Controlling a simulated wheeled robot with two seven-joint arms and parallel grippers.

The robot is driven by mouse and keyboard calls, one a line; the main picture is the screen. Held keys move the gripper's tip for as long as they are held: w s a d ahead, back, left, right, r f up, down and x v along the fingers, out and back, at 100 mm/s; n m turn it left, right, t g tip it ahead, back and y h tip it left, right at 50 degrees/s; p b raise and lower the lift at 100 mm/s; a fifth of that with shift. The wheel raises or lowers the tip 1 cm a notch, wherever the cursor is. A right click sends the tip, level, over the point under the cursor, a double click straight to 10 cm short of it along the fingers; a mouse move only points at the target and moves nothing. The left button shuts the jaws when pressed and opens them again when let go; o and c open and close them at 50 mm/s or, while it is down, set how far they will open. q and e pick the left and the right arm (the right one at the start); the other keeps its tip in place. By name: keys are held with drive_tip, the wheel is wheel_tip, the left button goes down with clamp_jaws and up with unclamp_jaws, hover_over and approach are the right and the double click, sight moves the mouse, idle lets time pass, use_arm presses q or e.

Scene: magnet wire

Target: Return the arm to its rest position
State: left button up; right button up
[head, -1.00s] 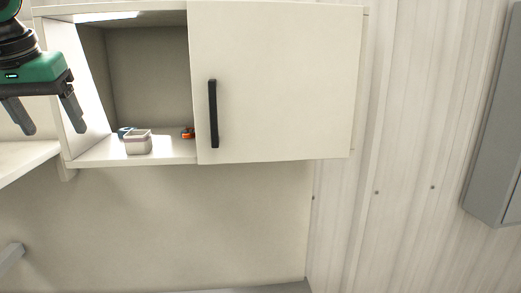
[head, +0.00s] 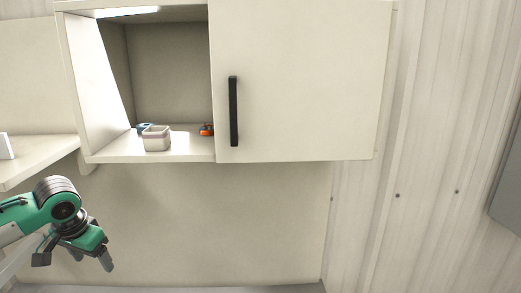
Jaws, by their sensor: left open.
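My left gripper (head: 75,262) is at the lower left of the head view, on a green and dark grey arm. Its two fingers are apart and point downward, with nothing between them. It is below the wall cabinet and the side shelf, in front of the wall and clear of both. My right gripper does not show.
The wall cabinet (head: 150,160) is open on its left half; a white door (head: 300,85) with a black handle (head: 233,111) covers its right half. Inside are a small pale box (head: 156,138), a blue item (head: 143,127) and an orange item (head: 207,129). A shelf (head: 40,160) adjoins at left.

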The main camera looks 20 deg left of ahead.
use_arm(q)
drive_tip(key=s+d+f+m, duration=0.1)
drive_tip(key=s+d+f, duration=0.25)
drive_tip(key=f, duration=0.35)
drive_tip(key=s+d+f+m+h, duration=0.15)
drive_tip(key=d+f, duration=0.25)
drive_tip(key=f, duration=0.4)
drive_tip(key=s+d+f+y, duration=0.1)
drive_tip(key=s+d+f, duration=0.25)
drive_tip(key=f, duration=0.35)
drive_tip(key=s+d+f+t, duration=0.1)
drive_tip(key=s+d+f, duration=0.1)
drive_tip(key=s+d, duration=0.5)
drive_tip(key=s+d+f, duration=0.2)
drive_tip(key=s+d, duration=0.1)
drive_tip(key=d, duration=0.8)
wheel_tip(320, 180, down, 38)
drive_tip(key=g+b, duration=0.1)
drive_tip(key=b, duration=0.4)
drive_tip(key=s+a+f+b, duration=0.1)
drive_tip(key=s+f+b, duration=0.1)
drive_tip(key=s+f, duration=0.7)
drive_tip(key=s+a+f+g+b, duration=0.1)
drive_tip(key=s+a+f+b, duration=0.1)
drive_tip(key=s+f, duration=0.8)
wheel_tip(320, 180, down, 3)
drive_tip(key=shift+s+a+f+h, duration=0.15)
drive_tip(key=shift+s+a+h, duration=0.1)
drive_tip(key=shift+h, duration=0.1)
